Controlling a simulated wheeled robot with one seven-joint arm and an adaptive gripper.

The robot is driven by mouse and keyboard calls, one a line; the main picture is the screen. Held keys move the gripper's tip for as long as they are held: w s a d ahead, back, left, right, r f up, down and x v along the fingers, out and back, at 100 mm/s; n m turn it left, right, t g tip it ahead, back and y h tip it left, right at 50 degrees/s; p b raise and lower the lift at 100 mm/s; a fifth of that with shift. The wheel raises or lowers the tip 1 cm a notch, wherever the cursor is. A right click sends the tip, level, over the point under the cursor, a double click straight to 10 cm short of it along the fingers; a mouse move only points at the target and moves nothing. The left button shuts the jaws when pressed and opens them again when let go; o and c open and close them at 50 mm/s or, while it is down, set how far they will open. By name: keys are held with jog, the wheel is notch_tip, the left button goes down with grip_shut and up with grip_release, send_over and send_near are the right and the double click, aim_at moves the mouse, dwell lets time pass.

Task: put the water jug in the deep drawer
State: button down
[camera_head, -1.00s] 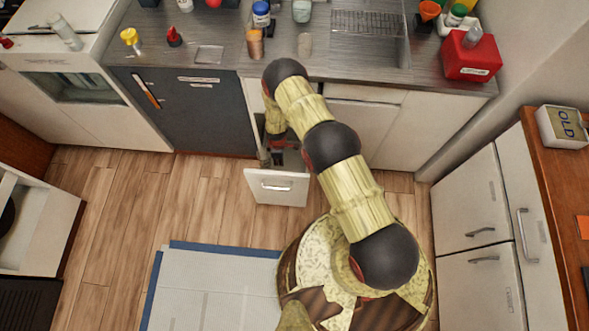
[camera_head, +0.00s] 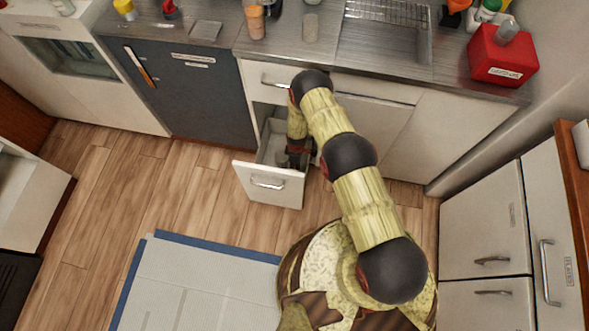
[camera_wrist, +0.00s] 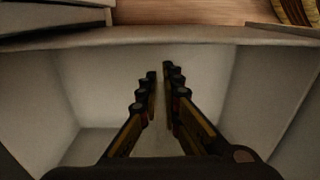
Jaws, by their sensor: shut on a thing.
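The deep drawer (camera_head: 268,186) is pulled open under the counter, its white front and handle facing the room. My gripper (camera_head: 296,160) reaches down into it, partly hidden by the drawer wall and my arm. In the wrist view the fingers (camera_wrist: 159,75) are close together, pointing toward the pale inside of the drawer (camera_wrist: 90,85). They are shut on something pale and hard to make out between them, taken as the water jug. A small grey shape (camera_head: 282,159) shows beside the gripper inside the drawer; I cannot tell whether it is part of the jug.
A shut shallow drawer (camera_head: 266,82) sits above the deep drawer. The countertop (camera_head: 300,60) holds several containers, a sink rack and a red box (camera_head: 502,56). A dark dishwasher-like front (camera_head: 190,95) is at left. The wooden floor (camera_head: 180,190) in front is clear.

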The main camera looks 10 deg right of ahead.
aim_at(286, 162)
jog(key=shift+w+f+b, duration=0.1)
jog(key=shift+f+b, duration=0.75)
jog(key=shift+f, duration=1.25)
jog(key=shift+f, duration=0.3)
jog(key=shift+f, duration=0.3)
jog(key=c, duration=2)
grip_release()
notch_tip(286, 162, up, 13)
jog(key=p, duration=0.4)
jog(key=shift+d+r+p, duration=0.1)
jog(key=shift+p, duration=0.2)
